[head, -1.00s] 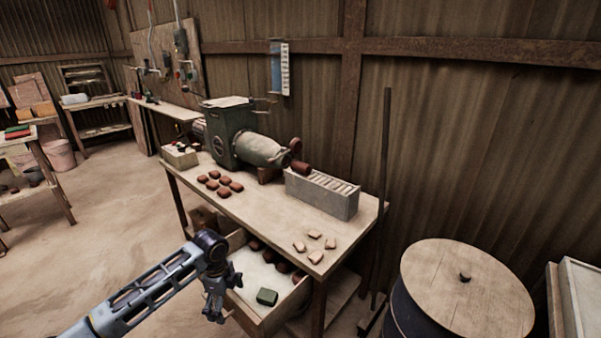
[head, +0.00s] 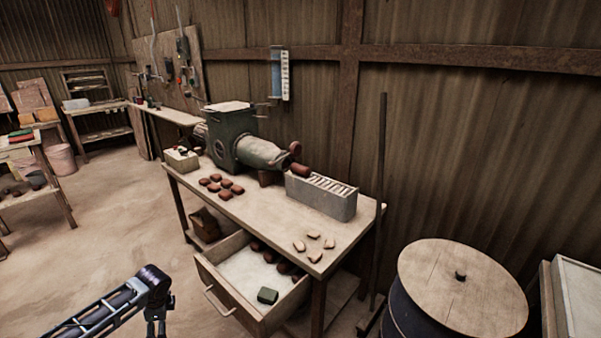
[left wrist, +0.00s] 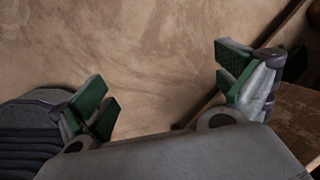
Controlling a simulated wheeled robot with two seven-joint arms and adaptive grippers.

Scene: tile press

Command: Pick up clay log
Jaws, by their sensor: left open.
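A short red-brown clay log (head: 302,169) sticks out at the nozzle end of the green and grey clay press (head: 240,142) on the workbench. Several smaller brown clay pieces (head: 221,184) lie on the bench left of the nozzle. More brown lumps (head: 284,267) and a dark green block (head: 267,295) lie in the open drawer. My left gripper (head: 157,331) is low in the head view, left of the drawer and well apart from the log. In the left wrist view, its green-padded fingers (left wrist: 170,88) are spread over bare floor with nothing between them. My right gripper is not in view.
The pulled-out drawer (head: 233,306) with its handle juts from the bench front (head: 270,220). A grey slotted box (head: 320,199) stands right of the log, with several pale pieces (head: 314,234) in front. A barrel with a wooden lid (head: 450,285) stands right.

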